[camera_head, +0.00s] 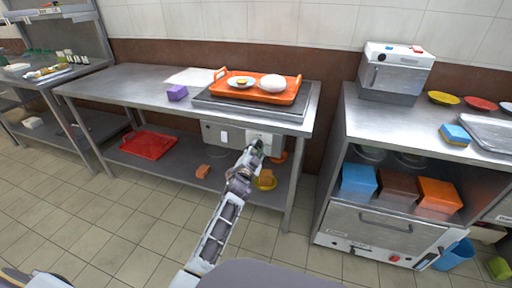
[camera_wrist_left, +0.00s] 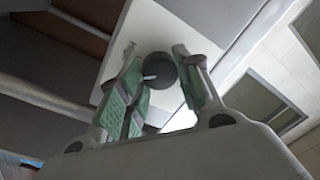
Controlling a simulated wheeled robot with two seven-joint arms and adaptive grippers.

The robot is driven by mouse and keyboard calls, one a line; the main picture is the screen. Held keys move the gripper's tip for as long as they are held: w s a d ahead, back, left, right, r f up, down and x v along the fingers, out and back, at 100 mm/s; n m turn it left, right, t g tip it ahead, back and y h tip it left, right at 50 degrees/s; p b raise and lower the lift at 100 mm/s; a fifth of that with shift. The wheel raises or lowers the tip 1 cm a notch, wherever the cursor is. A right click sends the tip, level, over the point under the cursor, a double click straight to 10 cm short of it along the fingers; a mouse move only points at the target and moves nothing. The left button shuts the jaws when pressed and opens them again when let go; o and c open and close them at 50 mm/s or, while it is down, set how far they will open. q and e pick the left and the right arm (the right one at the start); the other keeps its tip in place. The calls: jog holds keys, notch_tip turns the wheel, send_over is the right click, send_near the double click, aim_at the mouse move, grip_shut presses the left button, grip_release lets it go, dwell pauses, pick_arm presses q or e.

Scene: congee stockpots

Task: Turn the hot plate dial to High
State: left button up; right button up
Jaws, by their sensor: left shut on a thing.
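The hot plate (camera_head: 300,116) is a dark slab on the left steel table, with an orange tray on top. Its white control panel (camera_head: 276,143) hangs under the table's front edge, and it also shows in the left wrist view (camera_wrist_left: 122,45). The round black dial (camera_wrist_left: 163,72) on this panel has a white pointer mark. My left gripper (camera_head: 256,147) is at the panel, its green-padded fingers (camera_wrist_left: 160,82) on both sides of the dial, shut on it. In the head view the gripper hides the dial. No scale marks are legible. My right gripper is out of view.
The orange tray (camera_head: 250,93) carries a white bowl and a small plate. A purple block (camera_head: 177,92) sits left of the hot plate. The shelf below holds a red tray (camera_head: 148,145). A steel counter (camera_head: 365,111) with an oven stands on the right. The floor between is clear.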

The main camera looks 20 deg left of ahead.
pick_arm(q)
jog(key=m, duration=0.7)
jog(key=shift+h+p, duration=0.3)
jog(key=shift+p, duration=0.1)
jog(key=shift+m, duration=0.4)
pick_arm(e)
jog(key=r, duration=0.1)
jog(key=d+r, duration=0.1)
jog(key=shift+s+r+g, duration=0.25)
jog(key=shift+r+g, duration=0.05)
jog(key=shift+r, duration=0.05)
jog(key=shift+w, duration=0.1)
pick_arm(q)
jog(key=o, duration=1.1)
jog(key=shift+c, duration=0.2)
jog(key=shift+s+f, duration=0.1)
jog(key=shift+s, duration=0.05)
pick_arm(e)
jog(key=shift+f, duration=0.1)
pick_arm(q)
jog(key=s, duration=1.1)
jog(key=shift+s+a+f, duration=0.2)
jog(key=shift+s+f, duration=0.15)
